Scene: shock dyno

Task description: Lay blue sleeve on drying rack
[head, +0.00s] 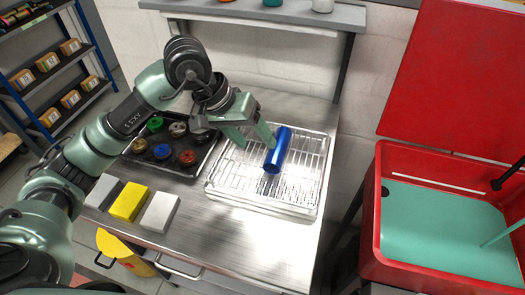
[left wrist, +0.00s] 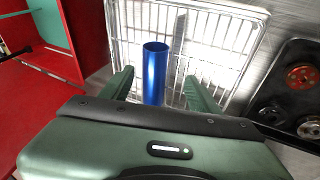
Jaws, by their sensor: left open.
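The blue sleeve (head: 277,150) is a shiny blue cylinder at the wire drying rack (head: 232,181), over its middle to right part in the head view. In the left wrist view the sleeve (left wrist: 155,72) stands out between the two fingers. My left gripper (head: 255,137) is open, with its fingers near the sleeve's left side in the head view. In the left wrist view the gripper (left wrist: 160,88) has gaps between its fingers and the sleeve. The sleeve appears to lie on the rack's wires. My right gripper is not in view.
A dark tray (head: 150,163) with several coloured round parts stands left of the rack. Grey, yellow (head: 129,202) and white blocks sit at the bench's front left. A red parts washer (head: 372,215) with an open lid stands at the right.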

